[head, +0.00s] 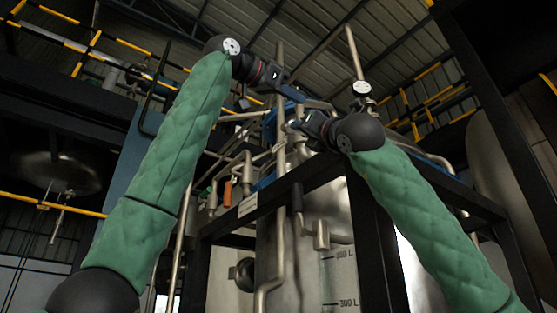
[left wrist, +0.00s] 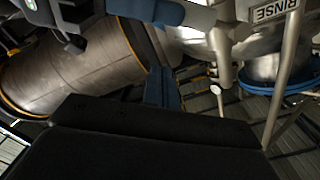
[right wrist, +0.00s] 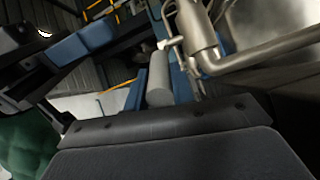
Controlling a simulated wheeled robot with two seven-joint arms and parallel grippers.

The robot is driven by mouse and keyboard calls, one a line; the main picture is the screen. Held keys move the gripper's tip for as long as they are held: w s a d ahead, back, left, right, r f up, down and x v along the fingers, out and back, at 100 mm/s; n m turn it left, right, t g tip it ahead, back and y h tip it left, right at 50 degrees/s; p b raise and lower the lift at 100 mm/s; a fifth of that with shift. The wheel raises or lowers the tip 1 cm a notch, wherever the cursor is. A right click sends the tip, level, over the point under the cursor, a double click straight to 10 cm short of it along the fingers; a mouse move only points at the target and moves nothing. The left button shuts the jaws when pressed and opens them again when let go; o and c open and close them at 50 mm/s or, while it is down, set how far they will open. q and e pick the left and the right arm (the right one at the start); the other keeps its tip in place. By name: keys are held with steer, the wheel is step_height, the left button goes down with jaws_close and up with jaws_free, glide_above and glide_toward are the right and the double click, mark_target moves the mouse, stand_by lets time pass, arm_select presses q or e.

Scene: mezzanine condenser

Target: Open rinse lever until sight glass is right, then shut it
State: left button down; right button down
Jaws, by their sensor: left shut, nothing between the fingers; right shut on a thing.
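My right gripper (head: 297,125) is shut on a grey cylindrical handle (right wrist: 158,78), held between its blue fingers in the right wrist view. The handle is beside metal pipework and also shows at the top of the left wrist view (left wrist: 196,18). A white label reading RINSE (left wrist: 272,10) is near it; I take the handle as the rinse lever. My left gripper (head: 298,95) is shut and empty, just above the right one; its blue fingertips show in the left wrist view (left wrist: 161,86). I cannot make out the sight glass for certain; a dark round fitting (head: 245,274) is on the vessel.
A steel vessel (head: 325,285) with litre marks stands behind a black frame (head: 365,230). Vertical pipes (head: 280,180) run close to both grippers. An orange-handled fitting (head: 228,192) is at left. Yellow railings (head: 100,50) are behind. The two grippers are close together.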

arm_select(q)
steer(key=w+f, duration=0.3)
steer(key=shift+f, duration=0.1)
stand_by(0.4)
